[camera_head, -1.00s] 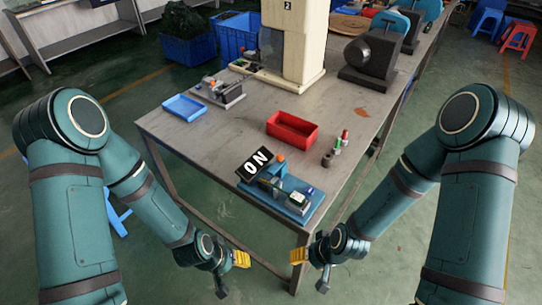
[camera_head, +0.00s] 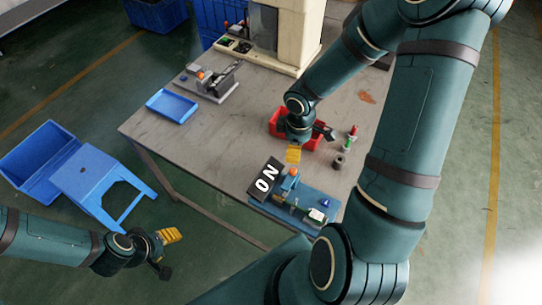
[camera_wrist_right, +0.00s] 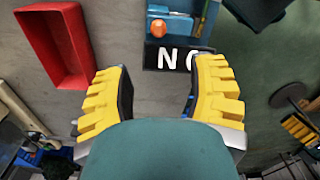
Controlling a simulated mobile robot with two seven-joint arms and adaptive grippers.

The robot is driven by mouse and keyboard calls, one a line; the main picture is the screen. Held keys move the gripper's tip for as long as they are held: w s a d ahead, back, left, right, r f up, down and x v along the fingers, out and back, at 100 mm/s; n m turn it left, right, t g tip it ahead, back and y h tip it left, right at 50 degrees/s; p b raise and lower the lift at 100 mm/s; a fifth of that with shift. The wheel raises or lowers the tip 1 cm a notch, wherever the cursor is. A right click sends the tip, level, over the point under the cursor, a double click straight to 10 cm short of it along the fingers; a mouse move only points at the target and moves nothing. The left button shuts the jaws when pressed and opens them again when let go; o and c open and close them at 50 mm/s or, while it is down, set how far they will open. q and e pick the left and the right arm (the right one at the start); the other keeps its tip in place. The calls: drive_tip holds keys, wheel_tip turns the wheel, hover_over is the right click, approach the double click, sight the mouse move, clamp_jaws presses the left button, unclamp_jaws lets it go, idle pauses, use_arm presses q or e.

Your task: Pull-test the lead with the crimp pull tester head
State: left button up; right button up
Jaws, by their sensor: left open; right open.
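The tester (camera_head: 305,203) is a blue-based bench device with an orange knob (camera_head: 293,172) and a black display with white characters (camera_head: 266,180). It stands at the table's front corner; the right wrist view shows its display (camera_wrist_right: 180,57) beyond my fingers. My right gripper (camera_head: 293,154) is open and empty, above the table between the red bin (camera_head: 283,122) and the tester. Its yellow fingers (camera_wrist_right: 160,92) stand apart over bare tabletop in the wrist view. My left gripper (camera_head: 168,240) is open and empty, out past the table's front-left edge. I cannot make out a lead.
A blue tray (camera_head: 172,105) and a grey fixture (camera_head: 215,82) sit on the table's left. A small red-topped and green item (camera_head: 350,138) stands right of the bin. A cream machine (camera_head: 285,40) is behind. A blue stool (camera_head: 95,180) stands on the floor at left.

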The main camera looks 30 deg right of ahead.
sight(293, 170)
wheel_tip(293, 170, down, 14)
drive_tip(key=b, duration=0.4)
drive_tip(key=shift+d+r+b, duration=0.15)
drive_tip(key=shift+r+b, duration=0.05)
drive_tip(key=shift+b, duration=0.15)
drive_tip(key=shift+o, duration=0.2)
clamp_jaws()
